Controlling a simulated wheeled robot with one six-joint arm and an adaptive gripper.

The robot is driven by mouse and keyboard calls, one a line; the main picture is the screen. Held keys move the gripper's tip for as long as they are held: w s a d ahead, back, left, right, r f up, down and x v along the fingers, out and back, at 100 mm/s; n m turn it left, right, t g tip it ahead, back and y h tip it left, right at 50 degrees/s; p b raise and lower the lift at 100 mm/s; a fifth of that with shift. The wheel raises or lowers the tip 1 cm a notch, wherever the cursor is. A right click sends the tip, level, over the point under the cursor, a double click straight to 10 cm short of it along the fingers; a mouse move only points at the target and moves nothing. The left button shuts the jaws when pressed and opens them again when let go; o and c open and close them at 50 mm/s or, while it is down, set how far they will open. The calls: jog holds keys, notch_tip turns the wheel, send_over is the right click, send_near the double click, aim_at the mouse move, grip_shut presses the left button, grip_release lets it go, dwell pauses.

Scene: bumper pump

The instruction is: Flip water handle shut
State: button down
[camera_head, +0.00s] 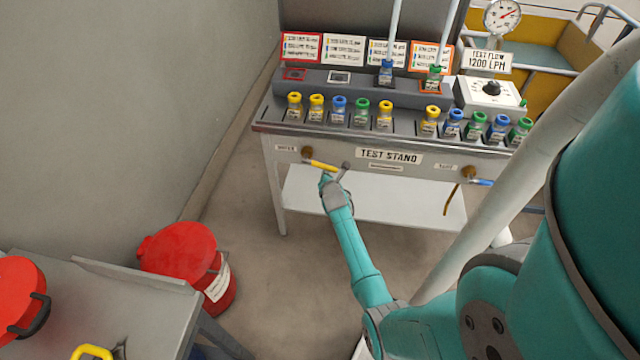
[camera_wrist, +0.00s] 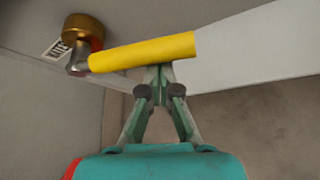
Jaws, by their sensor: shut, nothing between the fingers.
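The water handle is a yellow lever (camera_head: 322,165) on a brass valve (camera_head: 307,152) at the left of the test stand's front panel, beside a small label. The lever points right, nearly level in the head view. In the wrist view the yellow lever (camera_wrist: 140,52) runs right from the brass valve (camera_wrist: 84,27). My gripper (camera_wrist: 160,72) is shut and empty, with its fingertips right at the lever's underside in that view. I cannot tell whether they touch it. In the head view my gripper (camera_head: 327,178) is just below the lever.
The test stand (camera_head: 400,143) holds several colored bottles on top. A second valve with a blue handle (camera_head: 482,182) sits at its right. A white lower shelf (camera_head: 370,205) lies beneath the panel. A red bin (camera_head: 185,262) stands on the floor at left, near a grey table (camera_head: 110,305).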

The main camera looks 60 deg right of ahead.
jog(key=shift+s+d+r+n+g, duration=0.1)
jog(key=shift+s+r+n+g, duration=0.05)
jog(key=shift+r+n+g, duration=0.45)
jog(key=shift+s+r+n+g, duration=0.1)
jog(key=shift+r+n+g, duration=0.25)
jog(key=shift+r, duration=0.5)
jog(key=shift+d+r+h, duration=0.1)
jog(key=shift+r+h, duration=0.1)
jog(key=shift+h, duration=0.1)
send_near(328, 168)
jog(key=shift+g, duration=0.25)
jog(key=a+f, duration=0.2)
jog(key=f, duration=0.1)
jog(key=shift+a+f, duration=0.2)
jog(key=shift+a, duration=0.15)
